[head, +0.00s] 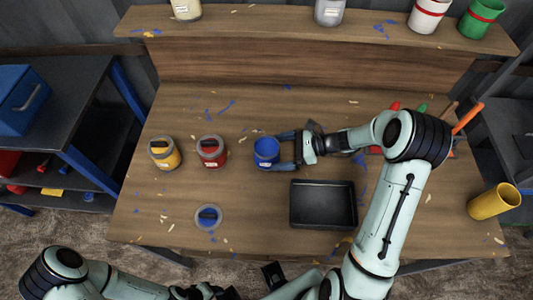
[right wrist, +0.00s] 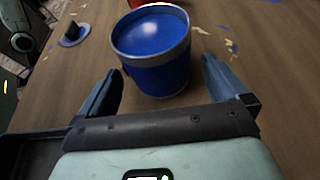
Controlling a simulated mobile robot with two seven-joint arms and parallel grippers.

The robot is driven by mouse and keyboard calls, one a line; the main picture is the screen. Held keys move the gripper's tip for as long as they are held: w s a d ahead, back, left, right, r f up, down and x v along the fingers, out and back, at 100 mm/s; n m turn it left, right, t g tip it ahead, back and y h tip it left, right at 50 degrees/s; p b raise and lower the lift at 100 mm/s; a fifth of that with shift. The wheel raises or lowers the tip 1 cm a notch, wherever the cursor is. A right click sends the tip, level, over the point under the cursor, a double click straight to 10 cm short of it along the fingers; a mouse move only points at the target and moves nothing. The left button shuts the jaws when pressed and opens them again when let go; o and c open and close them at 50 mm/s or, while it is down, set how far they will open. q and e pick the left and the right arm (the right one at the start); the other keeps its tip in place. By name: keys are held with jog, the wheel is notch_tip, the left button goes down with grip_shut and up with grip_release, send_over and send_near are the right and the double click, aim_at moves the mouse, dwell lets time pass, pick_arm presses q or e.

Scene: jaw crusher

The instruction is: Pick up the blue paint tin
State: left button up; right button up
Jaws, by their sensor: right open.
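The open blue paint tin (head: 266,152) stands upright on the wooden workbench (head: 240,105), filled with blue paint. In the right wrist view the blue tin (right wrist: 152,62) is just ahead of the palm, its near part between the fingertips. My right gripper (head: 281,150) is open at the tin's right side, with a finger on either side; it also shows in the right wrist view (right wrist: 162,72). I see a gap on both sides of the tin there. My left arm comes in at the lower left; its gripper is not clearly seen.
Yellow (head: 164,153) and red (head: 211,151) tins stand left of the blue one. A round lid with blue paint (head: 208,217) lies in front. A black tray (head: 323,205) is at the front right, near my right arm. More tins stand on the back shelf.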

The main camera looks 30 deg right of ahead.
aim_at(266, 153)
jog(key=x, duration=0.5)
jog(key=shift+s+a+r, duration=0.1)
jog(key=shift+r, duration=0.05)
jog(key=shift+r, duration=0.1)
jog(key=c, duration=1.3)
